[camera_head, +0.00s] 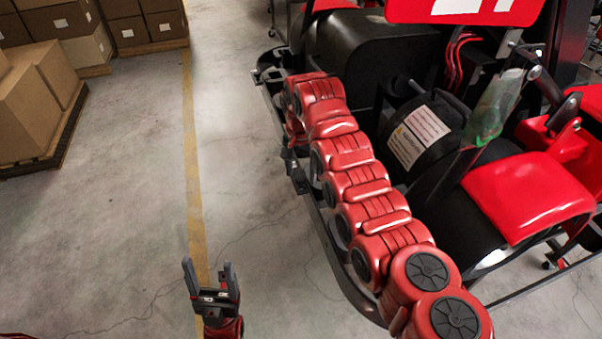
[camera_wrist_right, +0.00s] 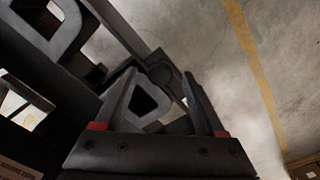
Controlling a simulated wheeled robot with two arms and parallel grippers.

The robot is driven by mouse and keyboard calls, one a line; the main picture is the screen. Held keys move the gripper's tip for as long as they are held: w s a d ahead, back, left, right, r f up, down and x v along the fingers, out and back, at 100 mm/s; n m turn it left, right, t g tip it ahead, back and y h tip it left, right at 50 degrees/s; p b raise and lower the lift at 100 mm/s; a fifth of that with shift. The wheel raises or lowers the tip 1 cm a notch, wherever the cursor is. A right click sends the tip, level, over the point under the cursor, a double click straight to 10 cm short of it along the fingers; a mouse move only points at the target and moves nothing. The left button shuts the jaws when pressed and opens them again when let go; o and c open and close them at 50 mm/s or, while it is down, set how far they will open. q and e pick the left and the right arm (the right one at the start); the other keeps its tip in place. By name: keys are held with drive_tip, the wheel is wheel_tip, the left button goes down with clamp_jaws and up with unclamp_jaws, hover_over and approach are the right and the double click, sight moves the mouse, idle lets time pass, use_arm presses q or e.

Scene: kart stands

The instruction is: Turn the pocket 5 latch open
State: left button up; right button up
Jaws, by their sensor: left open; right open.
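My left gripper (camera_head: 208,264) is open and empty over the floor at the lower middle of the head view. My red right arm reaches up along the kart's dark side rail (camera_head: 327,238). My right gripper (camera_wrist_right: 158,75) is open in the right wrist view, its fingers pointing up in the picture. A grey D-shaped loop (camera_wrist_right: 147,98) shows between the fingers, and another loop (camera_wrist_right: 65,22) is at upper left. I cannot tell which part is the pocket 5 latch.
The kart's red seat (camera_head: 530,195) and black rounded housing (camera_head: 420,135) are right of my right arm. Cardboard boxes (camera_head: 40,90) stand on pallets at upper left. The floor around the yellow line (camera_head: 190,130) is clear.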

wheel_tip(320, 180, up, 8)
drive_tip(key=b, duration=0.2)
wheel_tip(320, 180, up, 9)
drive_tip(key=p, duration=0.8)
hover_over(301, 177)
drive_tip(key=shift+f, duration=0.15)
drive_tip(key=shift+s+f, duration=0.1)
